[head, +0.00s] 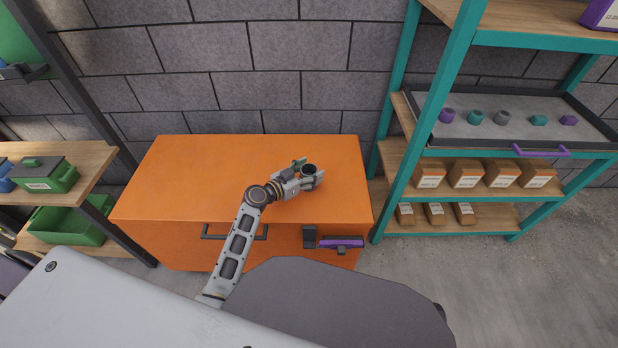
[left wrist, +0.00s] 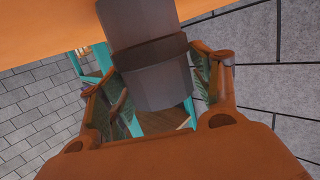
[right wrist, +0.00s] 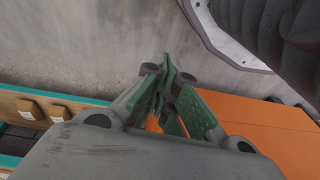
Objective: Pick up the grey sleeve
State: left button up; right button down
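The grey sleeve (left wrist: 152,72) is a stepped, faceted cylinder between the fingers of my left gripper (left wrist: 158,88) in the left wrist view. The fingertips lie close against both its sides, and the gripper looks shut on it. In the head view the dark round end of the sleeve (head: 309,169) shows between the fingers of my left gripper (head: 308,174), over the right part of the orange cabinet top. Whether its base touches the cabinet is hidden. My right gripper (right wrist: 168,85) is shut and empty in the right wrist view, with its fingertips together.
The orange cabinet (head: 190,180) has clear room left of my arm. A purple-handled item (head: 341,243) is at its front. The teal rack on the right has a tray (head: 470,140) with several small parts and cardboard boxes (head: 467,175) below. Green bins (head: 72,225) stand left.

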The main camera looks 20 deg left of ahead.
pick_arm(q)
jog(key=c, duration=0.6)
jog(key=shift+r, duration=0.15)
